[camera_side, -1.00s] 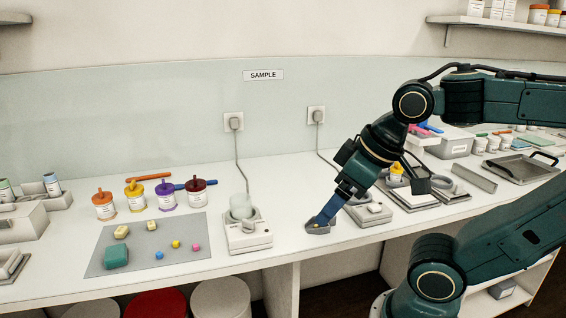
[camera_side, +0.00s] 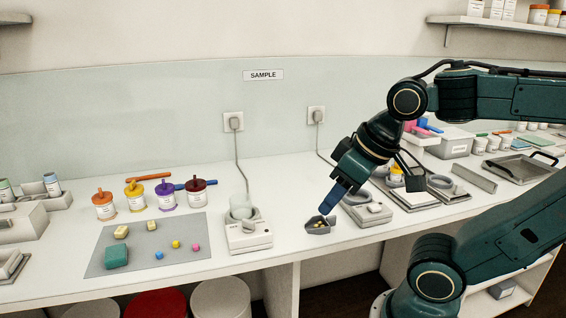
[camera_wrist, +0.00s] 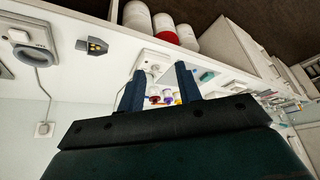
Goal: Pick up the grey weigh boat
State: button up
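The grey weigh boat (camera_side: 318,226) stands on the white bench, with small yellowish bits in it. It also shows in the wrist view (camera_wrist: 87,47), left of both fingers and outside the gap between them. My gripper (camera_side: 327,208) has its blue fingertips just above and behind the boat in the side view, apparently clear of it. The wrist view shows the fingers (camera_wrist: 158,78) wide apart with nothing held between them.
A white scale (camera_side: 248,236) with a cup stands left of the boat. A flat device (camera_side: 367,212) stands close on its right. A grey mat (camera_side: 140,235) with small coloured pieces lies further left. The bench's front edge is near the boat.

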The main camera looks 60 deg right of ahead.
jog(key=m, duration=0.1)
jog(key=m+g, duration=0.5)
jog(key=m, duration=2)
send_over(334, 216)
notch_tip(334, 216, down, 7)
jog(key=shift+f, duration=4.35)
jog(key=shift+f, duration=2.6)
grip_shut()
